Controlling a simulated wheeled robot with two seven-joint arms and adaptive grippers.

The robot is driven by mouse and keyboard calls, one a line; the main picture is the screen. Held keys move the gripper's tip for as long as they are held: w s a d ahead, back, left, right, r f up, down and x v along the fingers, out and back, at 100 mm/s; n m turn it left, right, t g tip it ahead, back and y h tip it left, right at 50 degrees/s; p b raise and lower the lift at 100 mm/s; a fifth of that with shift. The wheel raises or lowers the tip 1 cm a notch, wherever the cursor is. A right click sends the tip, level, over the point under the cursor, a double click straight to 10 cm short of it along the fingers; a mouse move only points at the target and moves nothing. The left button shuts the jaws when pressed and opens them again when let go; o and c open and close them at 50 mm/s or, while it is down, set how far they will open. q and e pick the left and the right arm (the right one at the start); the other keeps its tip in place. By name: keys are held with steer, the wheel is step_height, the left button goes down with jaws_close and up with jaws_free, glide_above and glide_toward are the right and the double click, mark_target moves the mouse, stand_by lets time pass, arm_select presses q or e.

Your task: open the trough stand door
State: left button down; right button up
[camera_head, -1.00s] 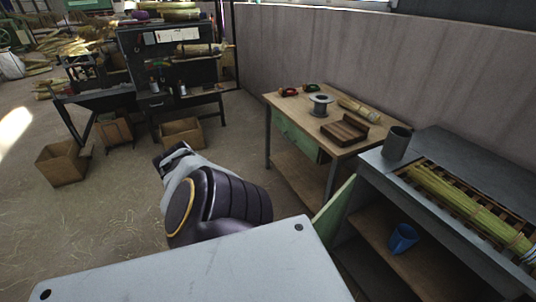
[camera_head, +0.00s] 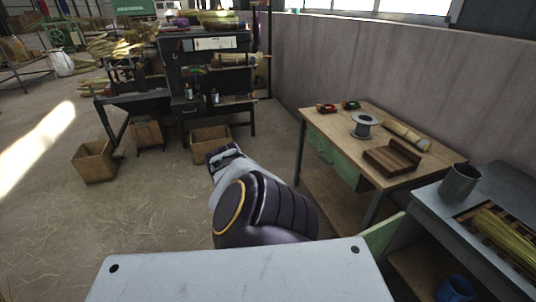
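The trough stand (camera_head: 405,212) is the grey metal-topped bench at the lower right, cut off by the picture's edge. Yellow-green straw (camera_head: 508,236) lies in the slatted trough in its top. A green panel, apparently the stand's door (camera_head: 384,236), stands out from the stand's left side, and the shelf space beside it is open to view. Its lower part is hidden. One arm of mine, apparently the right, reaches up the middle, left of the door and apart from it in the picture. The dark end of that arm (camera_head: 223,154) is small and its fingers are unclear. My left gripper is out of view.
A grey cup (camera_head: 459,183) stands on the stand's top, and a blue cup (camera_head: 455,288) is on its shelf. A wooden table (camera_head: 330,123) with a spool (camera_head: 363,126) and a wooden tray (camera_head: 392,157) stands behind. The floor at left is open, with boxes (camera_head: 95,163) farther back.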

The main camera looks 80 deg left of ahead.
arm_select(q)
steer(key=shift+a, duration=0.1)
arm_select(e)
steer(key=shift+d, duration=0.55)
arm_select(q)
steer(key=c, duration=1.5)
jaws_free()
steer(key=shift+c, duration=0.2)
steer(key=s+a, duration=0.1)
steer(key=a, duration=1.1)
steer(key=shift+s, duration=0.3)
arm_select(e)
steer(key=shift+a, duration=0.35)
